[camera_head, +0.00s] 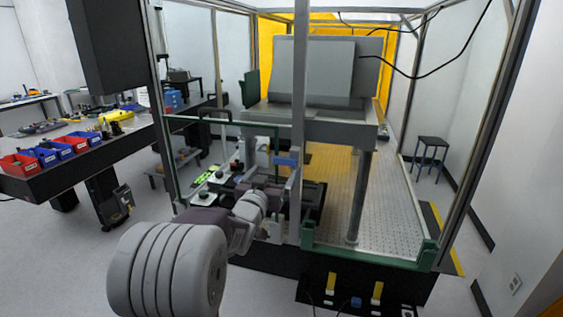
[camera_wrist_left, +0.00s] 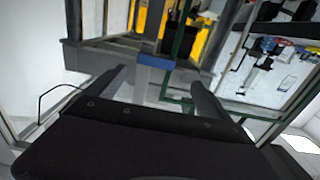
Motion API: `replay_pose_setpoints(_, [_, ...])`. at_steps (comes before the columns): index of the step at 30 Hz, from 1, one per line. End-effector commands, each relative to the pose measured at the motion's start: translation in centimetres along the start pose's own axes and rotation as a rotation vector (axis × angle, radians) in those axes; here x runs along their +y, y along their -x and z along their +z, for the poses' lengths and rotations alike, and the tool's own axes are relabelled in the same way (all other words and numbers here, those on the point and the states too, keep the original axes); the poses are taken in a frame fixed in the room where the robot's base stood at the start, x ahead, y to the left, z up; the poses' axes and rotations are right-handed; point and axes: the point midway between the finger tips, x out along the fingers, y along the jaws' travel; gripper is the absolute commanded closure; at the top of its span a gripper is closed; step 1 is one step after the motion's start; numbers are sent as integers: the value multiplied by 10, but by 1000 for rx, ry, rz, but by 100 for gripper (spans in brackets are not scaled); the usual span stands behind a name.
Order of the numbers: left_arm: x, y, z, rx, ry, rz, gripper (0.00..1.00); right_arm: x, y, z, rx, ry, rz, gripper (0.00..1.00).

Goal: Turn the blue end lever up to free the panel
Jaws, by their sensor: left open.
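The blue end lever (camera_head: 287,161) shows in the head view as a short, roughly level blue bar at the near side of the enclosed machine, beside an upright grey post. In the left wrist view the blue lever (camera_wrist_left: 156,61) lies crosswise in the gap between the fingertips, seemingly just beyond them. My left gripper (camera_head: 282,188) reaches in from the lower left, just below the lever. In the wrist view my left gripper (camera_wrist_left: 158,79) is open with nothing in its jaws. I cannot tell whether a finger touches the lever. My right gripper is out of view.
A grey frame post (camera_head: 299,110) stands close to the gripper. A green rail (camera_head: 370,252) edges the perforated base plate (camera_head: 390,205). A dark bench (camera_head: 95,152) with red and blue bins stands at the left. Clear floor shows at the lower left.

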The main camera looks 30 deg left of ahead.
Motion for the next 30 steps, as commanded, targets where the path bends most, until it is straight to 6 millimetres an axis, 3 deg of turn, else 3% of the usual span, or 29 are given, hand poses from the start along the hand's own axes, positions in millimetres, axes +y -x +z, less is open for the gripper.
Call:
replay_pose_setpoints(6, [1,-47,-4,-3,1,2,7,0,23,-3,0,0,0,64])
replay_pose_setpoints(10, [1,-67,-3,-2,-1,2,7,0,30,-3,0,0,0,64])
replay_pose_setpoints(21, [1,-77,0,0,-1,1,7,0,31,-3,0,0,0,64])
replay_pose_setpoints(27, [1,-77,0,0,-1,2,63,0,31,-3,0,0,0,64])
replay_pose_setpoints(28, [1,-77,0,0,-1,2,70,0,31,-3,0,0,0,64])
replay_pose_setpoints(30, [1,-77,0,-1,-1,1,70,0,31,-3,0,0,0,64])
